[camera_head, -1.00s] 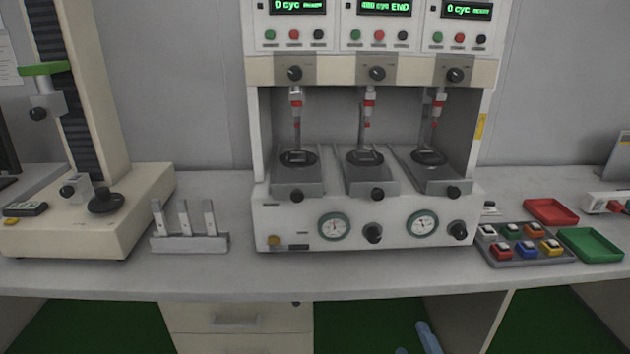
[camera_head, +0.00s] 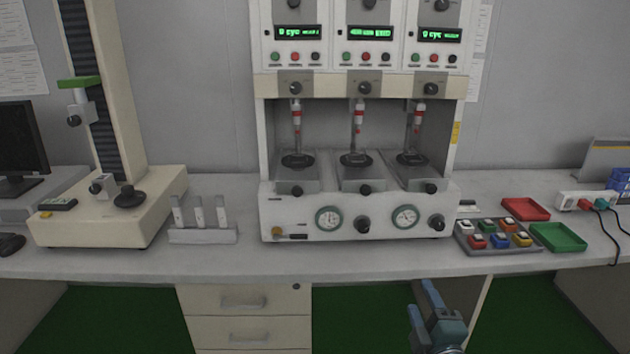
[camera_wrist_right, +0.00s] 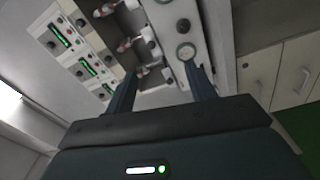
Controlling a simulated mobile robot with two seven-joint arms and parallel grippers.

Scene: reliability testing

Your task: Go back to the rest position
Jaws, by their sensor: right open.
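My right gripper (camera_head: 421,300) shows at the bottom of the head view, below and in front of the table's front edge. Its blue fingers are apart with nothing between them. In the right wrist view the two dark fingers (camera_wrist_right: 160,90) are also spread and empty, and the testing machine shows tilted beyond them. My left gripper is in neither view. The white three-station testing machine (camera_head: 360,218) stands on the table (camera_head: 350,262), its displays lit green.
At the right are a grey tray of colored switches (camera_head: 485,250), a red tray (camera_head: 526,209), a green tray (camera_head: 558,237) and a power strip (camera_head: 590,199). At the left stand a tall beige test stand (camera_head: 100,220) and a rack (camera_head: 203,236). Drawers (camera_head: 245,302) sit below the table.

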